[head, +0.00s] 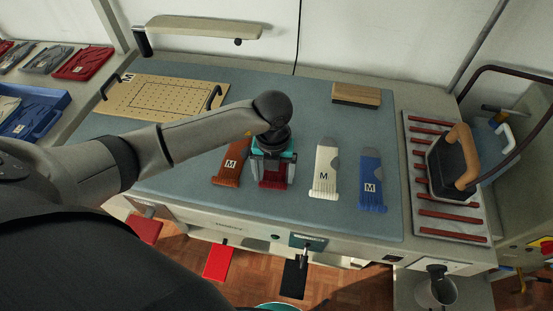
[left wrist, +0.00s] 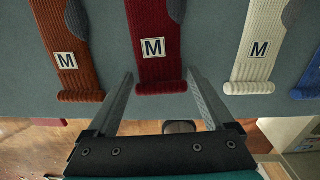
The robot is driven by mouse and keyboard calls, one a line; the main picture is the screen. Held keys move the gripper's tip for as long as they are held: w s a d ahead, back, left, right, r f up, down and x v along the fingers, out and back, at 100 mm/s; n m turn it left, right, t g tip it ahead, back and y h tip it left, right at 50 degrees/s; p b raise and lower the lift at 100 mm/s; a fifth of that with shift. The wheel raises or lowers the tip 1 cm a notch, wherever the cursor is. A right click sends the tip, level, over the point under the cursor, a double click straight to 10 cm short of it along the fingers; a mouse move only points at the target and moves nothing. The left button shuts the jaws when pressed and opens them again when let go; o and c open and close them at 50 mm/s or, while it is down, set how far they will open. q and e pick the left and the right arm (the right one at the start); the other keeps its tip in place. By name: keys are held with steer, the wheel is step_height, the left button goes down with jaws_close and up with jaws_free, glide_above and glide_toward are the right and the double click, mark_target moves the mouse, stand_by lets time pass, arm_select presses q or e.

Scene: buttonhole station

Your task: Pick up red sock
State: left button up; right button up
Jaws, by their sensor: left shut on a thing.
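The red sock (head: 272,175) lies on the grey-blue tabletop (head: 330,218), mostly hidden under my left gripper (head: 273,184) in the head view. In the left wrist view the dark red knit sock (left wrist: 155,66), with a white M label, has its rolled end between the fingertips of my left gripper (left wrist: 160,76). The sock looks flat on the surface. My right gripper is not in view.
A rust-brown sock (head: 231,166) lies close on the left. A white sock (head: 325,168) and a blue sock (head: 371,181) lie to the right. A wooden block (head: 356,95) and a perforated board (head: 155,97) are behind. An iron (head: 452,160) stands far right.

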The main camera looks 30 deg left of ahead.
arm_select(q)
steer(key=shift+c, duration=1.2)
steer(key=shift+r, duration=0.1)
